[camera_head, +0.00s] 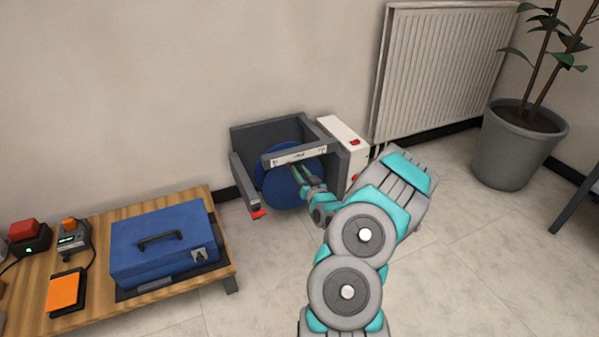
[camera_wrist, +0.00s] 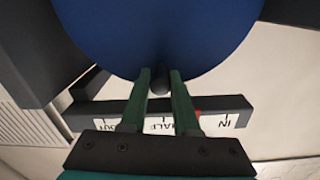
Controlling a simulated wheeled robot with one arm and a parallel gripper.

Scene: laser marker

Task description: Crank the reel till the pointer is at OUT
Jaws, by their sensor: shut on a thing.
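The reel's blue disc (camera_head: 272,190) sits in a dark grey frame (camera_head: 240,172) by the wall; it also fills the top of the wrist view (camera_wrist: 160,30). My gripper (camera_head: 296,174) reaches the disc's face. In the wrist view, my gripper (camera_wrist: 160,76) is shut on the dark crank knob (camera_wrist: 160,84), one finger on each side. The scale bar (camera_head: 298,154) crosses the frame. In the wrist view, the scale (camera_wrist: 150,126) reads OUT, HALF and IN upside down. A red pointer (camera_wrist: 197,113) shows between HALF and IN, partly hidden by a finger.
A white box (camera_head: 340,137) with red parts stands right of the reel. A red-tipped part (camera_head: 257,214) juts from the frame's front left. A wooden table (camera_head: 190,290) with a blue case (camera_head: 165,245) is at left. A radiator (camera_head: 440,65) and potted plant (camera_head: 515,145) are at right.

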